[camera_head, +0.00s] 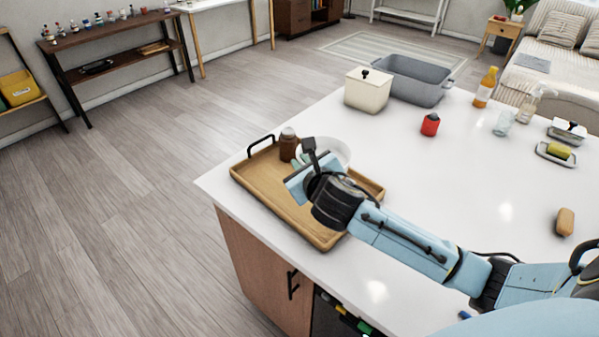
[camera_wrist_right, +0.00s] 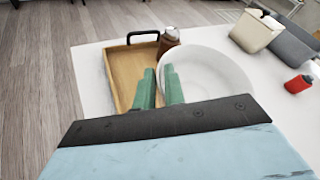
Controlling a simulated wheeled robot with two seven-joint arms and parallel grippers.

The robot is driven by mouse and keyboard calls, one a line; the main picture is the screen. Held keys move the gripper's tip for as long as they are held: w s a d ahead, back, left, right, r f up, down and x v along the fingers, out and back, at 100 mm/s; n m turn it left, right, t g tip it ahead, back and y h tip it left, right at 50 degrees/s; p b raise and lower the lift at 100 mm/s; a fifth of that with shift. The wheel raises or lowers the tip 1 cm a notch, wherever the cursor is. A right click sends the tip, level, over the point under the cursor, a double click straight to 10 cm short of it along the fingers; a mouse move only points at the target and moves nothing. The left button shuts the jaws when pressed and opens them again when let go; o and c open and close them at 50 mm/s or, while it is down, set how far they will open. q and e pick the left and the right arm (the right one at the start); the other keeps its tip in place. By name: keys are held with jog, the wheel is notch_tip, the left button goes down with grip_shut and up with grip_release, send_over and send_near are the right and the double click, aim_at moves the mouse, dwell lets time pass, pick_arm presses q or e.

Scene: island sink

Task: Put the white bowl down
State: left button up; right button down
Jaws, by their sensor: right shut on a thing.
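The white bowl (camera_head: 338,150) is at the far end of the wooden tray (camera_head: 262,185), partly hidden by my right arm. It also shows in the right wrist view (camera_wrist_right: 208,78), where its rim sits at my right gripper's green fingers. My right gripper (camera_wrist_right: 159,76) is shut on the bowl's near left rim. In the head view my right gripper (camera_head: 310,172) is over the tray. The bowl overlaps the tray's right side in the wrist view; I cannot tell whether its base touches anything. My left gripper is not in view.
A brown jar (camera_head: 289,145) stands at the tray's far end, close beside the bowl. A cream canister (camera_head: 367,92), a grey basin (camera_head: 416,80) and a red bottle (camera_head: 430,125) stand farther back.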

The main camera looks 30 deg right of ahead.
jog(key=shift+m+g+h, duration=0.3)
jog(key=shift+m+h, duration=0.2)
jog(key=w+d+p, duration=0.2)
jog(key=w+d, duration=0.1)
jog(key=shift+w+d+r, duration=0.1)
jog(key=shift+d+r, duration=0.1)
jog(key=shift+d, duration=0.1)
notch_tip(320, 180, down, 6)
jog(key=shift+d+r+b, duration=0.1)
jog(key=shift+b, duration=0.3)
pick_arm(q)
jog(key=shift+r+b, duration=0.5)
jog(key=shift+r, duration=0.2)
pick_arm(e)
jog(key=shift+w+f, duration=0.1)
jog(key=shift+f, duration=2.1)
jog(key=shift+f, duration=0.1)
jog(key=c, duration=1.9)
grip_release()
jog(key=shift+f, duration=0.15)
jog(key=o, duration=0.4)
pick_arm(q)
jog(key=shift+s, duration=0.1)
